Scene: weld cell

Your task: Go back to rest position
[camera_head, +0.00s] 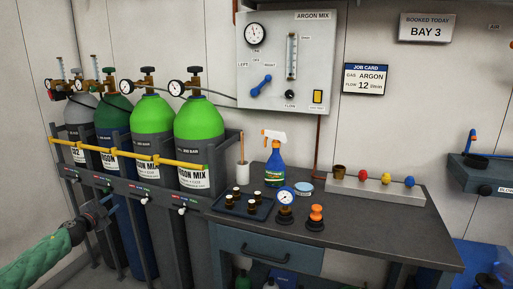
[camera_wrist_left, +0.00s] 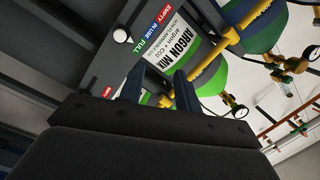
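My left arm in its green sleeve comes in from the lower left of the head view. My left gripper (camera_head: 108,207) is in front of the lower rail of the cylinder rack, at the left. In the left wrist view its two dark blue fingers (camera_wrist_left: 160,88) stand apart with nothing between them. Behind them are a cylinder's ARGON MIX label (camera_wrist_left: 178,50) and a tag strip reading EMPTY, IN USE, FULL (camera_wrist_left: 158,25). I cannot tell whether the fingers touch the rack. My right gripper is not in view.
The rack (camera_head: 210,222) holds several gas cylinders behind a yellow bar (camera_head: 130,155). Right of it a dark workbench (camera_head: 375,222) carries a tray of small parts (camera_head: 240,205), a spray bottle (camera_head: 274,165), a gauge (camera_head: 285,200) and an orange-topped part (camera_head: 316,216). A gas panel (camera_head: 285,65) hangs above.

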